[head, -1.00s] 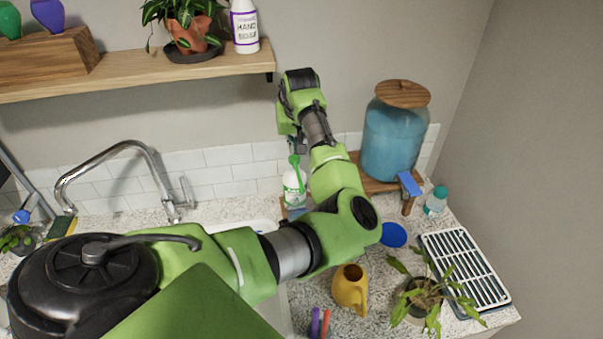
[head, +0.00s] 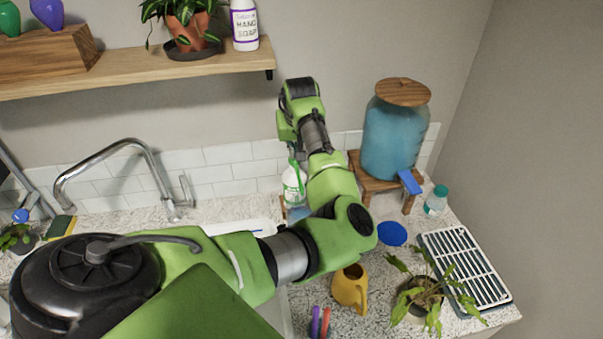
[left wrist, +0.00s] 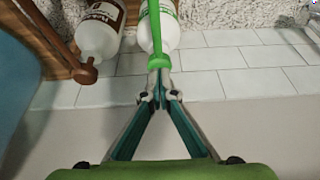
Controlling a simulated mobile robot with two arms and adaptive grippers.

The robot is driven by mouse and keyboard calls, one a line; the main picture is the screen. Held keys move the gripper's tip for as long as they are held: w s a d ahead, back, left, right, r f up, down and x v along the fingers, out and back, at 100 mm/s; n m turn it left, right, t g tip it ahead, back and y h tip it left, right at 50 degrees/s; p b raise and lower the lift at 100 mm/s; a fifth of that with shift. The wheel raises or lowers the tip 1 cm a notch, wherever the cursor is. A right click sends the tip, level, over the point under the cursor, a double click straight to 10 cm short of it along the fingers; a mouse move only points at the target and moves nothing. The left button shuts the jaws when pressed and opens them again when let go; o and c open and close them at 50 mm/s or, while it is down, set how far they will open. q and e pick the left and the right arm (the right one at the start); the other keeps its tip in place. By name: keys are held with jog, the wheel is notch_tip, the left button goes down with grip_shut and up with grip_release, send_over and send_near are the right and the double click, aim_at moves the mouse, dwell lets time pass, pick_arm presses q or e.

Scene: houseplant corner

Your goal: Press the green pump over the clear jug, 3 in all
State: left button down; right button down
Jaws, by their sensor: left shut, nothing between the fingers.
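The green pump (head: 294,152) tops a white bottle (head: 293,186) with a green label, upright by the tiled wall under my left arm. In the left wrist view the green pump (left wrist: 158,42) runs up to my fingertips, with the white bottle (left wrist: 171,32) behind it. My left gripper (left wrist: 158,72) is shut and empty, its tips right at the pump head; I cannot tell whether they touch it. In the head view the fingers are mostly hidden. A bluish patch shows below the bottle; I cannot tell whether it is the clear jug. My right gripper is out of view.
Close beside it in the left wrist view stands a bottle with a brown pump (left wrist: 85,73). A blue dispenser (head: 392,140) stands on a wooden stand (head: 372,184) at right. A yellow watering can (head: 350,290) and a shelf (head: 150,72) are also near.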

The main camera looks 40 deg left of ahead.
pick_arm(q)
jog(key=shift+s+f, duration=0.15)
jog(key=shift+f, duration=0.35)
jog(key=shift+d, duration=0.1)
jog(key=shift+r+p, duration=0.7)
jog(key=shift+r, duration=0.8)
